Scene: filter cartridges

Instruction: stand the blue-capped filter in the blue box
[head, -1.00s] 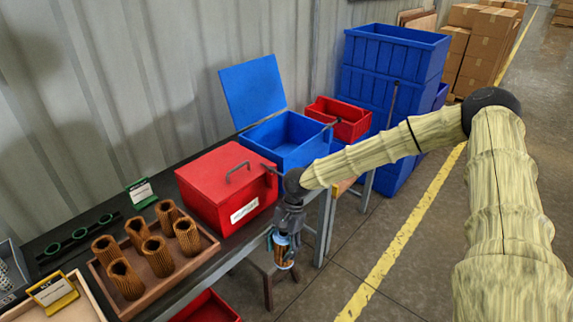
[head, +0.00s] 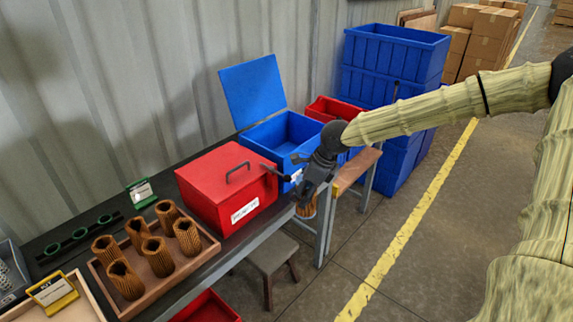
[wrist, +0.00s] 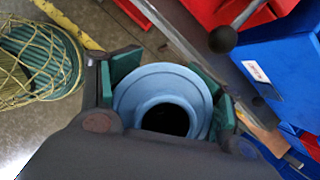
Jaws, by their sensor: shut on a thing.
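The blue-capped filter (head: 307,209) is in my gripper (head: 311,188), off the front edge of the bench and clear of any surface. Its brown pleated body shows below the fingers in the head view. In the wrist view, the pale blue cap (wrist: 130,95) with a dark central hole sits between the green finger pads of my gripper (wrist: 172,92). The blue box (head: 277,153) stands on the bench behind and left of my gripper, its lid (head: 253,90) raised. It also shows at the right of the wrist view (wrist: 283,65). Part of its front is hidden by my gripper.
A closed red box (head: 215,180) with a handle stands left of the blue box. An open red bin (head: 330,108) is behind it, partly hidden by my arm. A tray (head: 160,286) of several brown filters is at left. A stool (head: 270,253) stands below.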

